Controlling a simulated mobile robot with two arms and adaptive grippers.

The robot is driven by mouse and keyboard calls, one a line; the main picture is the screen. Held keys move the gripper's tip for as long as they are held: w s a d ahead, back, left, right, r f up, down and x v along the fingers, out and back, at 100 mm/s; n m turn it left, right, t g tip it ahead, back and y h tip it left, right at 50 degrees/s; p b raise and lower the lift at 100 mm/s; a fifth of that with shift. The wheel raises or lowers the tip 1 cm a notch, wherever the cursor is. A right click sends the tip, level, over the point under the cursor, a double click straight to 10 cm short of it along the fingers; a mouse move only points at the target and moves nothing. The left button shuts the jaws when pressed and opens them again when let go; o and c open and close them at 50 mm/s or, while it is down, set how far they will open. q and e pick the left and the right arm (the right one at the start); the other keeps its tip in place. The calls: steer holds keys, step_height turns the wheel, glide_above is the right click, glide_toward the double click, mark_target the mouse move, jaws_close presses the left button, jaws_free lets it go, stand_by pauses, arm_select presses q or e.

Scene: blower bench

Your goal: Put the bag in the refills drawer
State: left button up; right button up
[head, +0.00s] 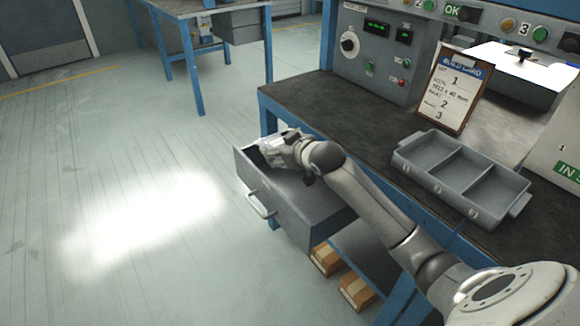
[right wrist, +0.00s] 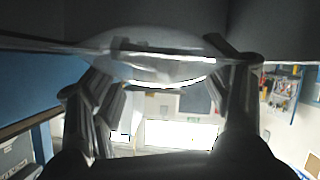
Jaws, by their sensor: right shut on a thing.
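The refills drawer (head: 305,208) is a grey drawer under the bench, pulled open, with a handle on its front. My right gripper (head: 276,152) is at the drawer's open top, near its far left corner. In the right wrist view the right gripper (right wrist: 160,75) is shut on the bag (right wrist: 150,45), a clear, see-through packet spanning the space between the fingers. Dark grey surfaces lie close beyond the bag. In the head view my gripper and arm mostly hide the bag, and I cannot tell whether it touches the drawer floor. My left gripper is out of view.
A grey tray with three compartments (head: 402,158) stands on the bench top (head: 300,98). A clipboard (head: 452,92) stands behind it, beside a control panel (head: 375,50). Cardboard boxes (head: 326,258) sit on the shelf below the drawer. The floor at left is clear.

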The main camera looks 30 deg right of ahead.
steer(key=d+f, duration=0.1)
steer(key=f, duration=0.1)
steer(key=w+d+f+b, duration=0.1)
steer(key=shift+w+d+f, duration=0.15)
steer(key=shift+d+f, duration=0.15)
steer(key=shift+f, duration=0.05)
steer(key=shift+w+d+f, duration=0.15)
steer(key=shift+d+f, duration=0.15)
steer(key=shift+f, duration=0.1)
steer(key=f+b, duration=0.1)
steer(key=f, duration=0.1)
steer(key=shift+d+f+b, duration=0.2)
steer(key=shift+f+b, duration=0.2)
steer(key=shift+w+f, duration=0.1)
steer(key=shift+f, duration=0.3)
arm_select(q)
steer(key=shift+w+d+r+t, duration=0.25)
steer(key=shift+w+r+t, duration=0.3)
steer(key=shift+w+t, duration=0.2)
arm_select(e)
steer(key=o, duration=1)
steer(key=shift+f, duration=0.15)
steer(key=shift+c, duration=0.2)
steer(key=shift+o, duration=0.5)
